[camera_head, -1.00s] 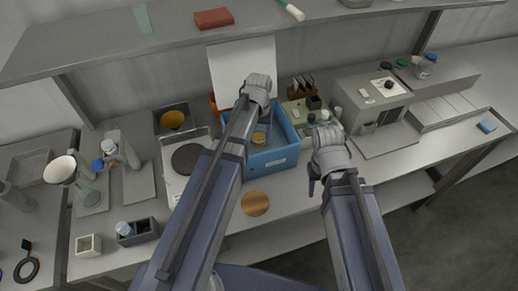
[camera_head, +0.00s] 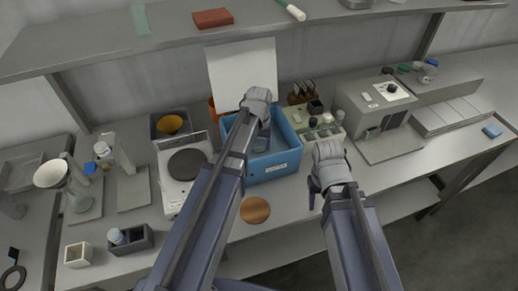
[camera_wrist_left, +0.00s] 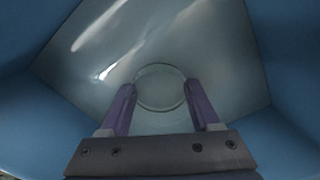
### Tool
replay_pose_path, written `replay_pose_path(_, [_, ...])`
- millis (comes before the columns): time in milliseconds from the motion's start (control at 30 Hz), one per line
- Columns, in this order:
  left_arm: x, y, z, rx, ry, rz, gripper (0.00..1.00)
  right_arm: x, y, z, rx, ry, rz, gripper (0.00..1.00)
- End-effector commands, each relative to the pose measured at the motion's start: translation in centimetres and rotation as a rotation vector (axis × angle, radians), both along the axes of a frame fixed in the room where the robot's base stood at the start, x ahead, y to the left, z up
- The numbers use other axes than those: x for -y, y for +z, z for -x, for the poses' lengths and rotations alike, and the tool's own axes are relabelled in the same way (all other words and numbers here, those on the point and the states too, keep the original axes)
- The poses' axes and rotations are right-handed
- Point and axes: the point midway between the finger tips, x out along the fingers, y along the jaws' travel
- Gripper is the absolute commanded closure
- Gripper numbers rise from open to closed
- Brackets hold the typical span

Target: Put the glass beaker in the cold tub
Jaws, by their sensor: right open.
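The blue tub (camera_head: 275,170), the only tub I see, stands mid-bench; its front label is too small to read. My left gripper (camera_wrist_left: 160,92) reaches down inside it, its fingers at both sides of a clear glass beaker. The beaker (camera_wrist_left: 160,88) shows as a round rim between the fingertips, over the tub's pale, shiny interior. I cannot tell whether its base touches the bottom. In the head view my left arm and wrist hide most of the beaker. My right gripper (camera_head: 315,190) is open and empty, above the bench's front, right of the tub.
A hotplate (camera_head: 187,165) stands left of the tub and a wooden disc (camera_head: 255,210) lies in front. A grey machine (camera_head: 378,108) stands to the right. A white panel (camera_head: 243,75) is behind the tub, with a shelf (camera_head: 330,14) above.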

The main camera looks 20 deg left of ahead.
Motion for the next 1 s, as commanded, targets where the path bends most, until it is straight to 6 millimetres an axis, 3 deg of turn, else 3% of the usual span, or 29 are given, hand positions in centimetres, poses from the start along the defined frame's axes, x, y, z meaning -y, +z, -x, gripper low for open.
replay_pose_path(33, [0.0,0.0,0.0,0.0,0.0,0.0,0.32,0.0,0.0,0.0,0.0,0.0,0.0,0.5])
replay_pose_path(267, [0.0,0.0,0.0,0.0,0.0,0.0,0.08,0.0,0.0,0.0,0.0,0.0,0.0,0.5])
replay_pose_path(667, [0.0,0.5,0.0,0.0,0.0,0.0,0.08,0.0,0.5,0.0,0.0,0.0,0.0,0.5])
replay_pose_path(1000, [0.0,4.2,0.0,0.0,0.0,0.0,0.08,0.0,4.2,0.0,0.0,0.0,0.0,0.5])
